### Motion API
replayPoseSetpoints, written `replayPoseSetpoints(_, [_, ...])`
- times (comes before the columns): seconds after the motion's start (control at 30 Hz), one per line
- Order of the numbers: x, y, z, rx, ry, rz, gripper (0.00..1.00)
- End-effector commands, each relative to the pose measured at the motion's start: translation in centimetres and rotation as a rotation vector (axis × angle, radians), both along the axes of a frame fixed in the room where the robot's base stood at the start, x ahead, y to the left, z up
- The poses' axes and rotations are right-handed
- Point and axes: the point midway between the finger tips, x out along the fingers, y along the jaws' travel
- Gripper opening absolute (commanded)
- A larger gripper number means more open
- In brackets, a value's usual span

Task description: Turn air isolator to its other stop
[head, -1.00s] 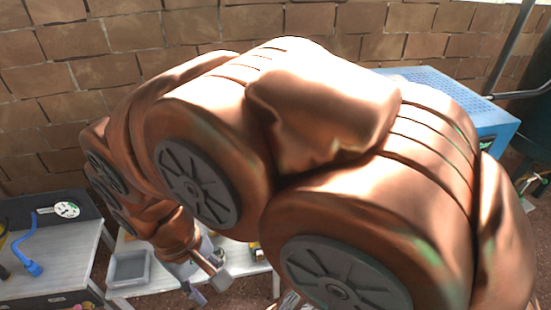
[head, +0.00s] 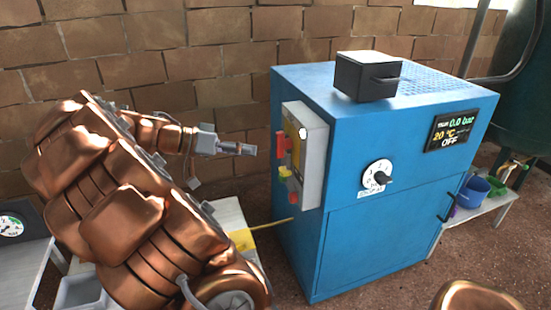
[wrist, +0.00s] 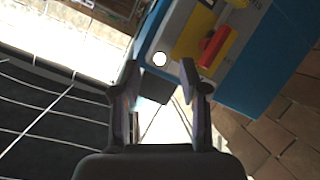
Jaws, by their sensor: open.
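A red handle (head: 283,145) on a yellow plate stands out from a grey box (head: 313,150) on the left side of the blue cabinet. No label names it as the air isolator, so I cannot tell whether it is. In the wrist view the red handle (wrist: 213,47) shows upper right of my fingers, slanted across the yellow plate (wrist: 195,36). My gripper (head: 247,150) is open and empty, level with the handle, to its left and apart from it. In the wrist view the fingertips (wrist: 158,76) are spread, with a white round spot just above them.
The blue cabinet (head: 385,245) has a black box (head: 367,76) on top, a white dial (head: 378,175) and a display (head: 452,130) reading 0.0 bar and OFF. A low table (head: 232,215) stands left of it, under my arm. A brick wall (head: 215,60) runs behind.

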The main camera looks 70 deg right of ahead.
Motion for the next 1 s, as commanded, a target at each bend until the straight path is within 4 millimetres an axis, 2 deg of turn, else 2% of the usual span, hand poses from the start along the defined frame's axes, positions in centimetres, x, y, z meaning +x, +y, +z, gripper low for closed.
replayPoseSetpoints(0.03, [0.3, -1.7, -1.9, -0.073, 0.002, -0.029, 0.44])
replayPoseSetpoints(0.2, [1.8, -6.3, -3.9, -0.335, -0.025, -0.086, 0.44])
replayPoseSetpoints(0.4, [3.3, -10.0, -6.0, -0.552, -0.071, -0.098, 0.44])
replayPoseSetpoints(0.67, [3.7, -11.7, -6.7, -0.648, -0.1, -0.096, 0.44])
replayPoseSetpoints(1.0, [0.2, -14.7, -6.7, -0.646, -0.101, -0.099, 0.44])
